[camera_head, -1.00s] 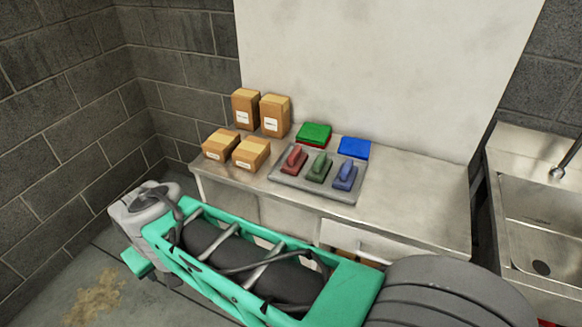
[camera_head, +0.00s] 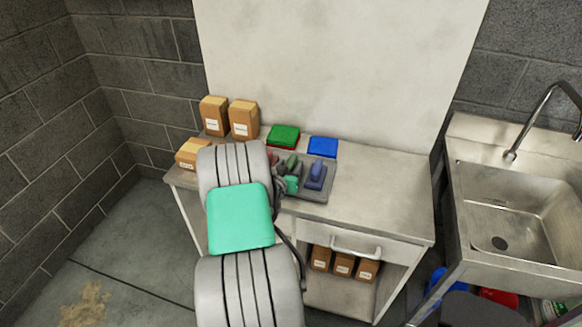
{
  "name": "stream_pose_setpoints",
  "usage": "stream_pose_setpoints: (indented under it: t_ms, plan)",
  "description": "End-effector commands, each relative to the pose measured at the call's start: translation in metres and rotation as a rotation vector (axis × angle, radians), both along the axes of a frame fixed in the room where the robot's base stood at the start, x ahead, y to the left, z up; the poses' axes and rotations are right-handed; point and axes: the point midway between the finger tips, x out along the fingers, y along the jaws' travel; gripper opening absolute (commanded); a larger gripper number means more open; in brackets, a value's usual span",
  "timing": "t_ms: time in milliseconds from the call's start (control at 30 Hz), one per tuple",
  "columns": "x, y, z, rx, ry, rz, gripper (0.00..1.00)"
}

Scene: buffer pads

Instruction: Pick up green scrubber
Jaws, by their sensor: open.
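The green scrubber (camera_head: 291,164) sits on the grey tray (camera_head: 326,190) on the metal table, partly hidden by my arm's end. The blue scrubber (camera_head: 316,174) stands to its right on the same tray. The red scrubber (camera_head: 272,159) is mostly hidden behind my arm, with only a sliver showing. My gripper (camera_head: 289,182) is at the tray, close to the green scrubber on its near side. It is open; its fingers are largely covered by my arm, and I cannot tell whether they touch the scrubber.
Green (camera_head: 284,134) and blue (camera_head: 323,147) pads lie behind the tray, with a red one under the green. Cardboard boxes (camera_head: 243,119) stand at left. A white panel (camera_head: 330,70) rises behind. The table's right part is clear; a sink (camera_head: 512,210) is at right.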

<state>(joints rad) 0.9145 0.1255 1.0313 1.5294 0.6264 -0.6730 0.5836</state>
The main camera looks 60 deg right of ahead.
Motion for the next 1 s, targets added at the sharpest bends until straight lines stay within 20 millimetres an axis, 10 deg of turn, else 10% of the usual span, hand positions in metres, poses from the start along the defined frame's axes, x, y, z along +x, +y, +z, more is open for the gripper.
stream_pose_setpoints:
  t_ms: [367, 1000]
  plan:
    - [0.004, -0.022, -0.007, 0.001, 0.000, 0.000, 0.47]
    - [0.004, -0.022, -0.007, 0.001, 0.000, 0.001, 0.00]
